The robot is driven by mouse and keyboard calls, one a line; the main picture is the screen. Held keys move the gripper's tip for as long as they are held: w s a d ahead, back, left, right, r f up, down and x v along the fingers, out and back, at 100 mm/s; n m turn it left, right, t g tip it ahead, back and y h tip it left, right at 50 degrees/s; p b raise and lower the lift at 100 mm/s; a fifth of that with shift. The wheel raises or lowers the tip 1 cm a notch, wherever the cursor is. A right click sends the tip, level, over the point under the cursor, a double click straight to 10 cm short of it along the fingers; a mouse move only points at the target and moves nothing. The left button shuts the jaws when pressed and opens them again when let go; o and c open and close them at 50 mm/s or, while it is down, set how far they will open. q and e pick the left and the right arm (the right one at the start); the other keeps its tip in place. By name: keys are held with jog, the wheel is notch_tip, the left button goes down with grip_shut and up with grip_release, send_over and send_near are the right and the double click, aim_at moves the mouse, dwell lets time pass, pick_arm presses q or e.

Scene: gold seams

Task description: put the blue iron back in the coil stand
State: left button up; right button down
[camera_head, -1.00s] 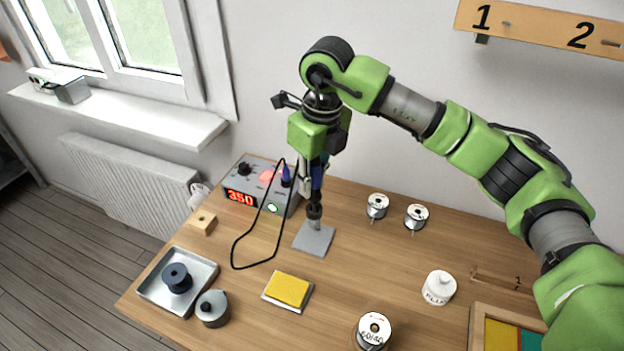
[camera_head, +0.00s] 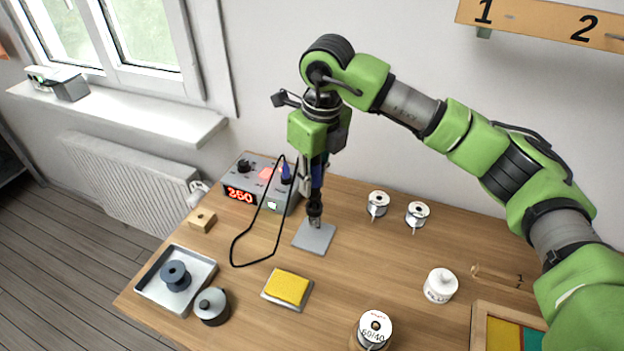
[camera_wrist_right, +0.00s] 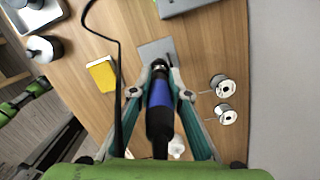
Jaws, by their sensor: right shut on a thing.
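The blue iron (camera_wrist_right: 161,95) is between the fingers of my right gripper (camera_wrist_right: 160,78), which is shut on it. In the head view the iron (camera_head: 317,174) hangs upright, tip down, with my right gripper (camera_head: 315,205) around its lower part. The coil stand's grey base plate (camera_head: 313,239) lies on the table directly below. The fingers and iron hide most of the coil, so I cannot tell whether the tip is inside it or just above. The iron's black cable (camera_head: 236,245) loops to the left. My left gripper is not in view.
The soldering station (camera_head: 240,184) with a red display stands behind left of the stand. A yellow sponge (camera_head: 288,287) lies in front. Solder spools (camera_head: 377,204) stand to the right, a white pot (camera_head: 440,285) farther right. A metal tray (camera_head: 204,267) is at the left edge.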

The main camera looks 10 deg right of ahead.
aim_at(312, 164)
jog(key=shift+f+b, duration=1.4)
jog(key=shift+f, duration=0.1)
jog(key=c, duration=1.4)
grip_release()
jog(key=shift+o, duration=0.2)
jog(key=shift+r+p, duration=1.9)
jog(key=shift+r, duration=1.65)
